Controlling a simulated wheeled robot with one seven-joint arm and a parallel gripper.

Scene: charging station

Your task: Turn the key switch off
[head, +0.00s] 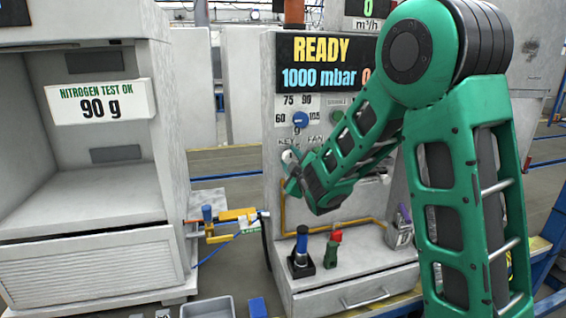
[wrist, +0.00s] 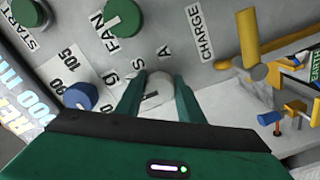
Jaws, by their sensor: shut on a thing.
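The key switch (wrist: 158,88) shows in the wrist view as a pale round knob on the grey panel, between the two green fingers of my gripper (wrist: 157,98). The fingers are closed on it from both sides. In the head view the key switch (head: 289,156) is a small light knob below the "KEY" label, at the left of the panel front. My gripper (head: 291,172) is at the panel there, and my wrist hides part of the area. The exact turn angle of the switch cannot be told.
A blue dial (head: 300,119) with numbers sits above the switch. Green knobs (wrist: 123,17) are nearby on the panel. A display (head: 325,62) reads READY, 1000 mbar. Blue-black (head: 301,246) and red-green (head: 333,249) tools stand on the ledge below.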

